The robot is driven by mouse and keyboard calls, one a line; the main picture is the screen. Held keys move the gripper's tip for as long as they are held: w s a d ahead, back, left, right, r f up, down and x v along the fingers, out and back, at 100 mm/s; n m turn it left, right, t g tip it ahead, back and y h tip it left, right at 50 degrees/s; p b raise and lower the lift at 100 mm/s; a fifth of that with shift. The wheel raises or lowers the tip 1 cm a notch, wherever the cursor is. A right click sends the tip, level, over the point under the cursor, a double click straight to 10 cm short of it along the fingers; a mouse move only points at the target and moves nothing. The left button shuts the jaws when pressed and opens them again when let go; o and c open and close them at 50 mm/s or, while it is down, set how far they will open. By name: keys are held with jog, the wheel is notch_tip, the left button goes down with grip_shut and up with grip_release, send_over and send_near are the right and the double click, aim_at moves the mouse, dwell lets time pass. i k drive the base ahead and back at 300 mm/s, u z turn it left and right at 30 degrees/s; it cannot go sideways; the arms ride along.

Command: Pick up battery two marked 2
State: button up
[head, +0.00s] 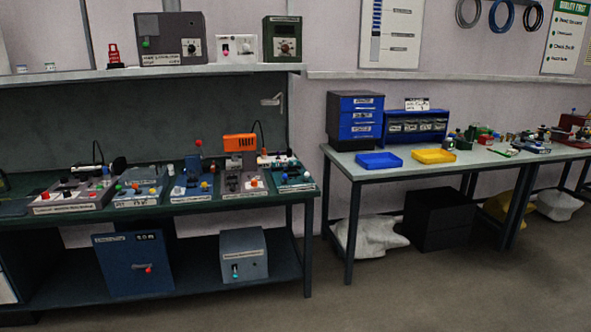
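I cannot make out battery two or any mark 2 in the head view; the small items on the benches are too small to tell apart. The dark green workbench (250,200) on the left carries several machines and boxes with coloured knobs. The grey table (350,168) on the right carries trays, drawers and several small coloured items. My gripper is not in view.
A blue tray (379,160) and a yellow tray (433,156) lie on the grey table beside a blue drawer cabinet (360,118). A blue box (135,265) and a grey box (243,255) stand on the lower shelf. The floor (430,290) in front is clear.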

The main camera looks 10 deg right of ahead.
aim_at(293, 164)
jog(key=u, duration=0.55)
jog(key=i, duration=1.6)
jog(key=z, duration=0.65)
jog(key=i, duration=0.6)
jog(key=z, duration=0.25)
